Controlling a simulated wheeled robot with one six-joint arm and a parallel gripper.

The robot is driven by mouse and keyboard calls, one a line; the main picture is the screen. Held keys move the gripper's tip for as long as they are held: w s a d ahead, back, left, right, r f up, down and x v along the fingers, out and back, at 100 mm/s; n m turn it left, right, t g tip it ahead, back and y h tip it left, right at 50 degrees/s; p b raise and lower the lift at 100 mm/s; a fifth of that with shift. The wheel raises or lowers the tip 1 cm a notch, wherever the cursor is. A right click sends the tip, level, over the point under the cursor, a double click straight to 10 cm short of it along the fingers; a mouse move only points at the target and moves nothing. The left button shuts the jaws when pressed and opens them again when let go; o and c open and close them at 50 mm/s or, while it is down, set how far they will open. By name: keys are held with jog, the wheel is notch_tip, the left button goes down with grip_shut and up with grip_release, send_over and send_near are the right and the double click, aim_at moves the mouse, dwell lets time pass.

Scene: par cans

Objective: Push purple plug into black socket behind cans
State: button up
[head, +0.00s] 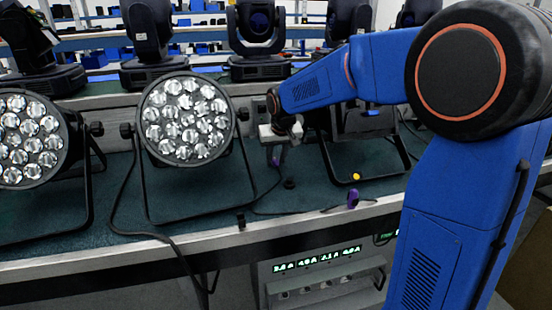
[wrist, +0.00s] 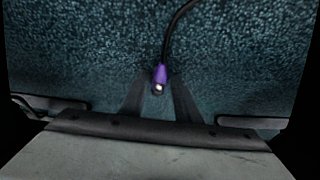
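My gripper (head: 272,158) is over the mat, right of the middle par can. In the wrist view a purple plug (wrist: 160,77) with a bright metal tip sits between my two dark fingertips. It looks held; small gaps beside it are hard to judge. Its black cable runs up and right in that view. In the head view the plug (head: 276,162) is a small purple patch at my fingertips, partly hidden. A second purple piece (head: 352,198) stands near the bench's front edge. I cannot make out the black socket for certain.
Par cans (head: 186,118) (head: 30,138) stand on brackets on the dark green mat (head: 205,212). Another bracket (head: 365,165) is partly behind my arm. Moving-head lights (head: 257,40) line the back. A yellow ball (head: 356,177), small black pieces (head: 241,220) and loose cables lie on the bench.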

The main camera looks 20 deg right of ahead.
aim_at(276, 161)
grip_shut()
jog(key=shift+r, duration=0.1)
jog(key=shift+r, duration=2.45)
